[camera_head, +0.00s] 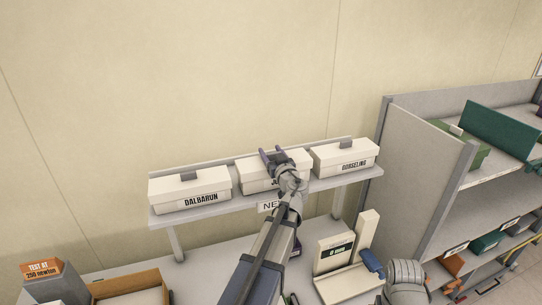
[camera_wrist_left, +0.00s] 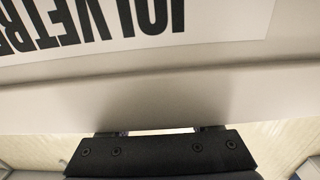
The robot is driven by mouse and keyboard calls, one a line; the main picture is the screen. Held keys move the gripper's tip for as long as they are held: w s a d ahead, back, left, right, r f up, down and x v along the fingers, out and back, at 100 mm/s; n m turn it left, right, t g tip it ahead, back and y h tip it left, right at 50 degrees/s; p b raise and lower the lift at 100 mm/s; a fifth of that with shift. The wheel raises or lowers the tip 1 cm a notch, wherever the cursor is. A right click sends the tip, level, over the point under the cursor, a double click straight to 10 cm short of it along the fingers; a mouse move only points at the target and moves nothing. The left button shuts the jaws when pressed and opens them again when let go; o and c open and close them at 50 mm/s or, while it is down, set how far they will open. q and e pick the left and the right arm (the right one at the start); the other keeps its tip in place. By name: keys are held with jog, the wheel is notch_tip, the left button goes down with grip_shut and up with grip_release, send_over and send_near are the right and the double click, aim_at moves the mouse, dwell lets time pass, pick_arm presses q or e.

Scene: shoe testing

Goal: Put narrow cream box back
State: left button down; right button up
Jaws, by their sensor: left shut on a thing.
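A cream box (camera_head: 254,181) is in the middle of the raised shelf, between two other cream boxes; my left arm hides much of its front. My left gripper (camera_head: 273,157) is at the top of this box and shut on it. In the left wrist view the box's cream surface (camera_wrist_left: 60,112) fills most of the picture, with a label (camera_wrist_left: 130,25) in big dark letters upside down, partly cut off. The finger contact itself is hidden. My right arm shows at the lower right, its gripper (camera_head: 373,264) near a blue part; its jaws are unclear.
The DALBARUN box (camera_head: 165,197) and the GORSELING box (camera_head: 335,151) flank the middle one closely on the shelf (camera_head: 160,220). A grey rack (camera_head: 420,170) stands right.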

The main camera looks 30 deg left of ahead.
pick_arm(q)
jog(key=shift+f, duration=0.15)
jog(key=shift+c, duration=0.6)
grip_release()
jog(key=shift+r, duration=0.2)
jog(key=shift+s+d, duration=0.2)
jog(key=v, duration=1.1)
jog(key=shift+s, duration=0.2)
jog(key=shift+w+d, duration=0.1)
